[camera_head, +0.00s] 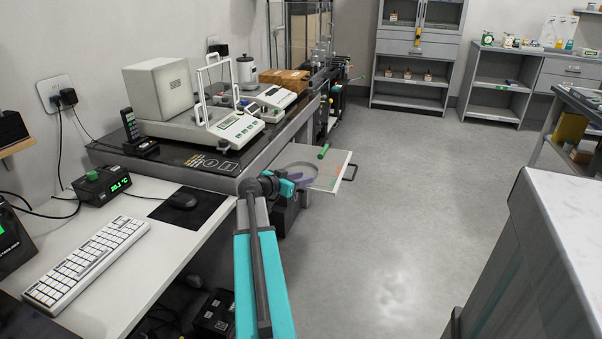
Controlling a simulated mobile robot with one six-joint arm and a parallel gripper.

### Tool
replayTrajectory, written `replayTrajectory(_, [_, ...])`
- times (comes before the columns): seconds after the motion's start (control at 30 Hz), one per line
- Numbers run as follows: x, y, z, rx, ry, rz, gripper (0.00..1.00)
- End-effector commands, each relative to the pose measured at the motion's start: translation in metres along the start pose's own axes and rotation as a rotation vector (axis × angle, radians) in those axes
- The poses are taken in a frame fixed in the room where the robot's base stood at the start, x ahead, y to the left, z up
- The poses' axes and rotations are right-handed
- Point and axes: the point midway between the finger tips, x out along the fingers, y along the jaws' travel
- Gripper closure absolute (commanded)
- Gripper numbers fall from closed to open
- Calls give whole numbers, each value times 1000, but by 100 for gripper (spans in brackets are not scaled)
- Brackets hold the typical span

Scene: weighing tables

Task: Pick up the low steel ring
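A thin grey ring (301,164), which looks like the low steel ring, lies in a pulled-out white drawer (336,172) below the weighing table. My arm reaches from the bottom of the picture to this drawer. My gripper (297,184) is at the drawer's near left side, beside or over the near part of the ring. Its fingers are small and partly hidden by my wrist, so I cannot tell whether they are open, shut or touching the ring.
A green cylinder (323,152) lies at the drawer's back, and a purple item is near my gripper. The dark weighing table (226,161) with balances stands to the left. A white desk with a keyboard (87,262) is nearer. The floor (410,190) to the right is clear.

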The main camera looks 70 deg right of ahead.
Motion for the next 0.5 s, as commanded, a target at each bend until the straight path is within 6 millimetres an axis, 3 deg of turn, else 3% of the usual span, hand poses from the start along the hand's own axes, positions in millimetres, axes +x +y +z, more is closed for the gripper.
replayTrajectory(0.3, [38,-1,0,0,0,1,68])
replayTrajectory(0.5, [47,0,0,0,0,0,68])
